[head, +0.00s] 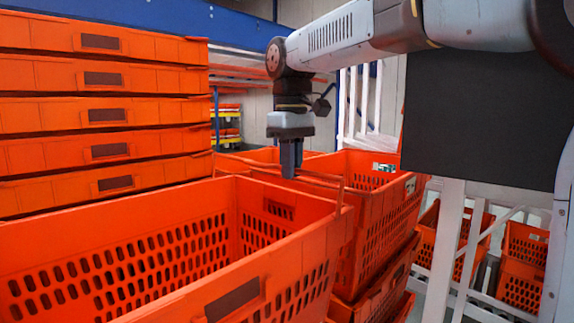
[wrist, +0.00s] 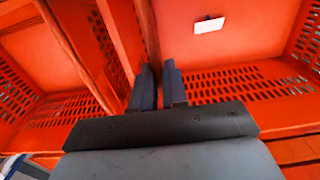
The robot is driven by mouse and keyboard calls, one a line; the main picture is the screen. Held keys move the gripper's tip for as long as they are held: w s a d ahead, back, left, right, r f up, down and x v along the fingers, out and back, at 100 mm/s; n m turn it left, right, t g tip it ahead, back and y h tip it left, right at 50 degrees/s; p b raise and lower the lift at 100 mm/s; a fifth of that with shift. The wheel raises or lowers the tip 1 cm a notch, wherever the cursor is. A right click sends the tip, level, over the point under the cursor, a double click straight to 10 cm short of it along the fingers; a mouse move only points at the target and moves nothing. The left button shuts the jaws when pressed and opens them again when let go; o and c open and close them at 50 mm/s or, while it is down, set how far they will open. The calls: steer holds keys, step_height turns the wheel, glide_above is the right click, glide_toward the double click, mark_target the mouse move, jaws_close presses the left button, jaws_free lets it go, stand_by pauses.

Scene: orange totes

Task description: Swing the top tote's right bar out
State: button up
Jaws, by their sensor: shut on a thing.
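The top tote (head: 215,285) is a large orange open tote with slotted walls in the front of the head view. Its right bar (head: 318,176) is a thin orange rod near the tote's right end wall, with a short upright end at the right. My gripper (head: 289,174) points straight down at this bar and is shut on it. In the wrist view my gripper (wrist: 158,72) has its two dark fingers on either side of a narrow orange strip (wrist: 148,30), which seems to be the bar. The fingers hide the gripped part.
A tall stack of orange totes (head: 105,105) stands at the left. Another open tote (head: 380,205) sits on a stack just beyond the bar, with a white label (wrist: 208,25) inside. A dark panel (head: 480,120) and white posts stand at the right.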

steer(key=shift+w+d+f, duration=0.3)
steer(key=shift+w+d, duration=0.15)
steer(key=shift+w, duration=0.1)
steer(key=shift+w+d+f, duration=0.65)
steer(key=shift+w+f, duration=0.05)
steer(key=shift+f, duration=0.15)
steer(key=o, duration=1.1)
steer(key=shift+c, duration=0.2)
steer(key=shift+r, duration=0.1)
step_height(320, 180, up, 10)
steer(key=shift+w, duration=0.15)
